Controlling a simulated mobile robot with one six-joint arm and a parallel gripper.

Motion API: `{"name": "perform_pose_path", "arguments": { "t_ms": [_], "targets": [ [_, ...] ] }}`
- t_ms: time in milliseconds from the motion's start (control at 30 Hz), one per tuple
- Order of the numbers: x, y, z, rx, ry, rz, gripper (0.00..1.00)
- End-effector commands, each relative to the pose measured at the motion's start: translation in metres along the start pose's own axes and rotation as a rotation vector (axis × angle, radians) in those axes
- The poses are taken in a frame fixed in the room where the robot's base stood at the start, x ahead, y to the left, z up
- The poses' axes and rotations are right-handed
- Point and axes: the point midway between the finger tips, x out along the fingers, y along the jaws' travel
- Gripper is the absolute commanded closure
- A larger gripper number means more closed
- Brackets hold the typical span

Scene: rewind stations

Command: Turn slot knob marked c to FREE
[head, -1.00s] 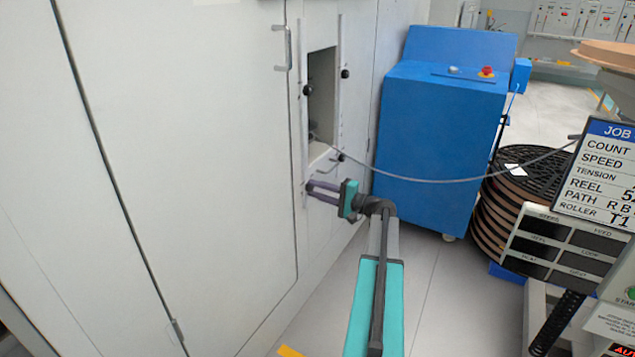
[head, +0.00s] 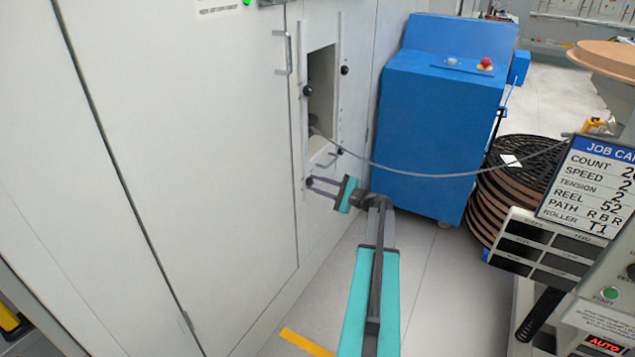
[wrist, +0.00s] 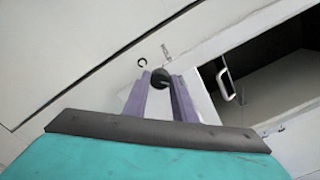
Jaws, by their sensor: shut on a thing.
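The knob marked c is a small black round knob (wrist: 160,79) on the pale panel. In the wrist view the dark letter c (wrist: 142,62) is just up and left of it. In the head view the knob (head: 309,181) is at the lower left corner of the slot frame. My gripper (wrist: 163,80) is shut on this knob, with one purple finger on either side. In the head view my gripper (head: 314,184) reaches the panel from the right. The fingers partly hide the knob, and I cannot read its setting.
Other black knobs sit at the upper left (head: 308,90), upper right (head: 345,70) and lower right (head: 340,152) of the slot opening (head: 321,105). A grey cable (head: 430,176) runs from it past a blue cabinet (head: 435,130). A wire handle (head: 327,160) is close above my gripper.

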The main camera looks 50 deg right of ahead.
Motion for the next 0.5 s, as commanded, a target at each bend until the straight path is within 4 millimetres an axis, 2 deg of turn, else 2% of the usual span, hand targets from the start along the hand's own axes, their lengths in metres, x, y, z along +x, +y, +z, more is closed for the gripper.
{"name": "perform_pose_path", "arguments": {
  "t_ms": [333,367,467,500],
  "targets": [
    [-0.0004,0.0016,0.0003,0.006,-0.002,0.003,0.98],
    [-0.0004,0.0016,0.0003,0.006,-0.002,0.003,0.74],
    [-0.0003,0.0013,0.0003,0.005,-0.001,0.002,0.57],
    [-0.0003,0.0012,0.0003,0.005,-0.001,0.002,0.57]
  ]
}}
